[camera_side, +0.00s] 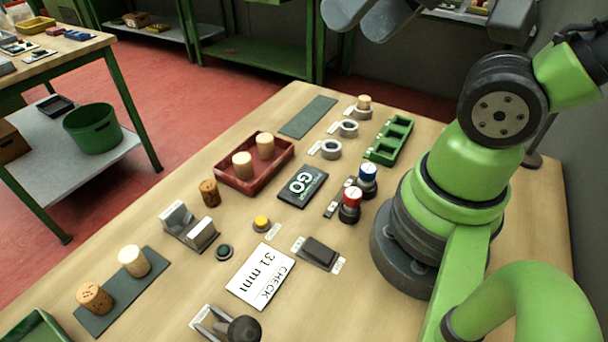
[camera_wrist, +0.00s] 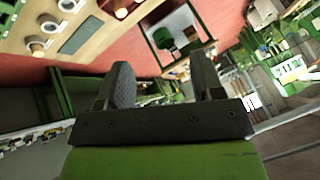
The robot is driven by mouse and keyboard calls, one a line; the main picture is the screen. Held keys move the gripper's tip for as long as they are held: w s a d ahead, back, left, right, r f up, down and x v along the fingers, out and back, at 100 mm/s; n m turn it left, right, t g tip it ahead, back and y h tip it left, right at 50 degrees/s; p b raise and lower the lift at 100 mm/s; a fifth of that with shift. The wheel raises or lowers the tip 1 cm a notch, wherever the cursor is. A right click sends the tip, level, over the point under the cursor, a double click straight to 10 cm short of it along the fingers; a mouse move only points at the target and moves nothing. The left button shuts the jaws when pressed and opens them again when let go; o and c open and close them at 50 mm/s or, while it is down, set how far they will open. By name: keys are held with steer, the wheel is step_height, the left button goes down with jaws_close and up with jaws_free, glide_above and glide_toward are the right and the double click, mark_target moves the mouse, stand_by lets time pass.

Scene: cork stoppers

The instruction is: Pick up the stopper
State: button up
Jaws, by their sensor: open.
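Several cork stoppers are on the table in the side view. Two pale ones (camera_side: 243,166) (camera_side: 265,146) stand in a red tray (camera_side: 226,179). A darker speckled stopper (camera_side: 209,193) stands alone left of the tray. A pale stopper (camera_side: 134,261) and a speckled one (camera_side: 95,298) are on a grey-green mat (camera_side: 110,300). A small one (camera_side: 364,102) sits at a ring at the back. My gripper (camera_wrist: 162,68) is open in the wrist view, with nothing between its fingers, and faces the room, away from the table.
A grey block holder (camera_side: 188,228), yellow button (camera_side: 262,222) and CHECK card (camera_side: 261,276) are nearer the front.

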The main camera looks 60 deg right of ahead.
stand_by(0.7)
steer(key=w+d+f+m+g+h, duration=0.3)
steer(key=w+d+m+g, duration=0.2)
steer(key=w+d+m, duration=1.05)
steer(key=s+d+f+m+g, duration=0.1)
steer(key=d+f+m, duration=0.3)
steer(key=d+f, duration=0.1)
steer(key=s+d+f+m+g, duration=0.1)
steer(key=s+d+f+m, duration=0.1)
steer(key=d+f+m, duration=0.3)
steer(key=s+d+f+m+g, duration=0.1)
steer(key=d+f+m, duration=0.4)
steer(key=d, duration=0.3)
steer(key=shift+s+d+f+g+y, duration=0.15)
steer(key=shift+d+f+g+y, duration=0.15)
steer(key=shift+f+y, duration=0.1)
glide_above(365, 97)
steer(key=f, duration=0.4)
steer(key=shift+w+a+f, duration=0.1)
steer(key=shift+w+f, duration=0.1)
steer(key=shift+w, duration=0.2)
steer(key=shift+s+f, duration=0.2)
steer(key=shift+f, duration=1.15)
steer(key=shift+s+f, duration=0.2)
steer(key=shift+f, duration=1.15)
steer(key=c, duration=1)
